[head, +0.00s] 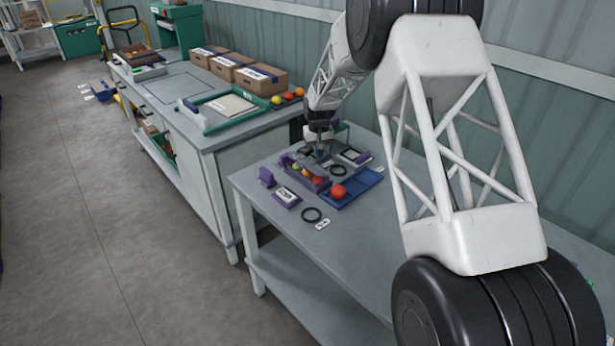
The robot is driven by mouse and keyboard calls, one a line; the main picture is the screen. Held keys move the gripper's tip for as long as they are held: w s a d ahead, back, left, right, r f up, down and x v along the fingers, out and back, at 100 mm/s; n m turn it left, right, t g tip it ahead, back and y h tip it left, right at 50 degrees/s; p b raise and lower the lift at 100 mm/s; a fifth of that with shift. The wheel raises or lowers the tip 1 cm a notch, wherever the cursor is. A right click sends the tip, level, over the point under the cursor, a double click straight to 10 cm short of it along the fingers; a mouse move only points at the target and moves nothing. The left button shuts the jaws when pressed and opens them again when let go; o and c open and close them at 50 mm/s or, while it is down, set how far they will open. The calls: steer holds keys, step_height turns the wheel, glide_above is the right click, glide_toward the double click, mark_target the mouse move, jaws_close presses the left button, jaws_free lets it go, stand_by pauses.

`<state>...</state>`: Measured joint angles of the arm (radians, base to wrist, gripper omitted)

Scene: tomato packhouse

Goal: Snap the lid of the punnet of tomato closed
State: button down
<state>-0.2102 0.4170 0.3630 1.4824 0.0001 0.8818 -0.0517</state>
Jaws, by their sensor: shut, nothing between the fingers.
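A purple long holder (318,186) with several red, orange and yellow tomatoes (307,173) stands on the near grey table. I cannot tell at this size whether this is the punnet, nor make out a clear lid. My gripper (319,154) points down just behind this row of tomatoes, low over the table. It is shut and holds nothing. Its fingertips are small here, and I cannot tell whether they touch anything. A blue tray (358,188) with one red tomato (339,191) lies to the right of the holder.
Black rings (312,215), a small purple-edged device (287,196), a purple block (266,177) and a white label (322,224) lie around the holder. The table's front left is bare. A second bench (235,133) with cardboard boxes (261,79) stands behind left.

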steer(key=shift+r, duration=0.15)
step_height(320, 180, up, 8)
stand_by(1.1)
stand_by(0.5)
